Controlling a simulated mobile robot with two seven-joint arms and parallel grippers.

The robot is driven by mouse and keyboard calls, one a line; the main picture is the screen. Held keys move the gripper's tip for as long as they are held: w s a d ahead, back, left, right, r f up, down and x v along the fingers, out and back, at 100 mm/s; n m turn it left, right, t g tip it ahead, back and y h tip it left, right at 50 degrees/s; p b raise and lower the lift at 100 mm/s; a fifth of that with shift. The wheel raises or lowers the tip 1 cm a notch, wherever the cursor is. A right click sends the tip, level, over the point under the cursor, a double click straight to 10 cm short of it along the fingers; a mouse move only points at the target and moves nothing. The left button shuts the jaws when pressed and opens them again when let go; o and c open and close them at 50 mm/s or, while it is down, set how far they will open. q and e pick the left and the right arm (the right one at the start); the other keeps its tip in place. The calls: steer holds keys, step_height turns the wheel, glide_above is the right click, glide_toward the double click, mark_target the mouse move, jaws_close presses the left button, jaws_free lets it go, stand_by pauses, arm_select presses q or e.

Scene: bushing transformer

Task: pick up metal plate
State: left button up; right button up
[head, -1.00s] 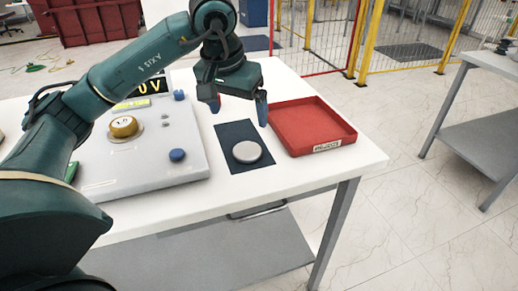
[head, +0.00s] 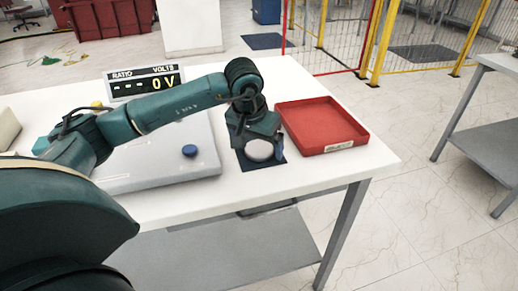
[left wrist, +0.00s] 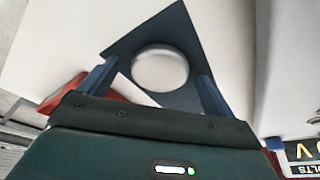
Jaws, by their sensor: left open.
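The metal plate, a round silvery disc (head: 259,151), lies on a dark blue mat (head: 262,166) on the white table. It also shows in the left wrist view (left wrist: 160,69), between and slightly beyond the finger tips. My left gripper (head: 259,154) is open over the mat, with blue fingers apart on either side of the plate. I cannot tell whether the fingers touch it. In the head view the gripper body hides part of the mat and the plate's far edge. My right gripper is not in view.
A red reject tray (head: 322,126) stands just right of the mat. A light grey test box (head: 165,175) with a blue knob (head: 189,151) lies to the left. A display (head: 146,83) reading 0 V stands behind it. The table's front strip is clear.

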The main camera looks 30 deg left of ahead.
arm_select(q)
steer(key=c, duration=1.2)
steer(key=shift+o, duration=0.2)
steer(key=shift+r, duration=0.15)
